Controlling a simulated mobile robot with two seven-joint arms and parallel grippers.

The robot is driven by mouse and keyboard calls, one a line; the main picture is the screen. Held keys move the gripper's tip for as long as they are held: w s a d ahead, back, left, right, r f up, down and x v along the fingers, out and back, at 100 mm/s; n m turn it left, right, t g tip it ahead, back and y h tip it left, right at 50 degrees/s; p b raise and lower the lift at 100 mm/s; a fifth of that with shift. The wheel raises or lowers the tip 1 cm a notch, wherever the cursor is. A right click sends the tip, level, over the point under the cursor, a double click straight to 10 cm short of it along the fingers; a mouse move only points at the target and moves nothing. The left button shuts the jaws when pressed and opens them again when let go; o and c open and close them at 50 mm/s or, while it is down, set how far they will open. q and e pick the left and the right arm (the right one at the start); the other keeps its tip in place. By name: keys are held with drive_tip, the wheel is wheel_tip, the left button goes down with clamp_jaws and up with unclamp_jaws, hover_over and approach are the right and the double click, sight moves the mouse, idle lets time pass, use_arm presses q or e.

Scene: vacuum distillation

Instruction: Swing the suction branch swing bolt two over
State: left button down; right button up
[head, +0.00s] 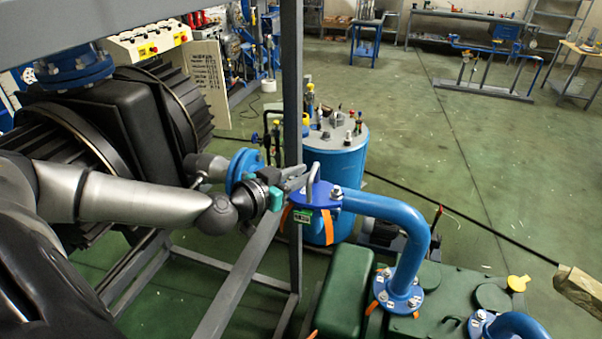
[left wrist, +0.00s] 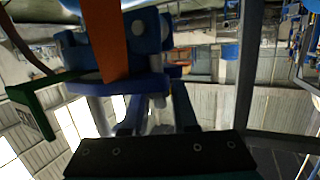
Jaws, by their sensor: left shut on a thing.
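The suction branch is a blue bent pipe (head: 405,225) with a blue flange (head: 325,197) at its upper left end, bolted to a blue flange joint. My left gripper (head: 298,184) reaches in from the left at this flange. It is shut on a grey swing bolt (head: 313,180) at the flange's left edge. In the left wrist view the gripper fingers (left wrist: 160,112) point up at the blue flange (left wrist: 120,88), with a grey bolt partly hidden between them. An orange strip (left wrist: 112,45) and a green tag (left wrist: 38,112) hang by the flange. My right gripper is not in view.
A grey frame post (head: 291,120) stands close behind my left gripper. A blue tank (head: 340,160) with fittings is behind the flange. A green machine (head: 450,300) sits below the pipe, front right. Open green floor (head: 420,140) lies beyond.

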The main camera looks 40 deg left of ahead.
use_arm(q)
drive_tip(key=c, duration=0.9)
unclamp_jaws()
drive_tip(key=shift+c, duration=0.2)
